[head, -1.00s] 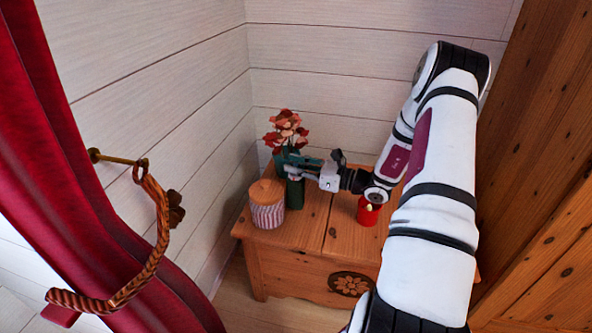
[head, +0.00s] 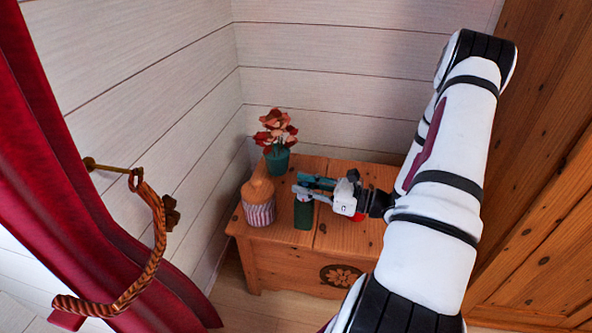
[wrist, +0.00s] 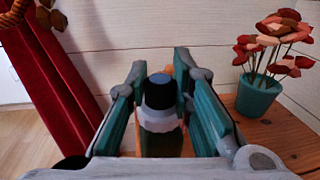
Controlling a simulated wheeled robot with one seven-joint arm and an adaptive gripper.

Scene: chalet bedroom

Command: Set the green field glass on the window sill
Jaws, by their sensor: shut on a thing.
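The green field glass (head: 303,214) is an upright, dark green cylinder at the chest's front, right of the striped jar. In the wrist view, the field glass (wrist: 160,95) shows a black top end and a pale ring between the fingers. My gripper (head: 308,188) comes in from the right and is shut on it; it also shows in the wrist view (wrist: 158,100). I cannot tell whether its bottom touches the chest top. No window sill can be made out in either view.
The wooden chest (head: 345,175) carries the striped jar (head: 260,213) with a wooden lid, a teal flower pot (head: 277,160) and a red object (head: 357,216) partly hidden by my gripper. A red curtain (head: 60,160) with a braided tieback (head: 157,240) hangs left. A wooden panel (head: 545,150) stands right.

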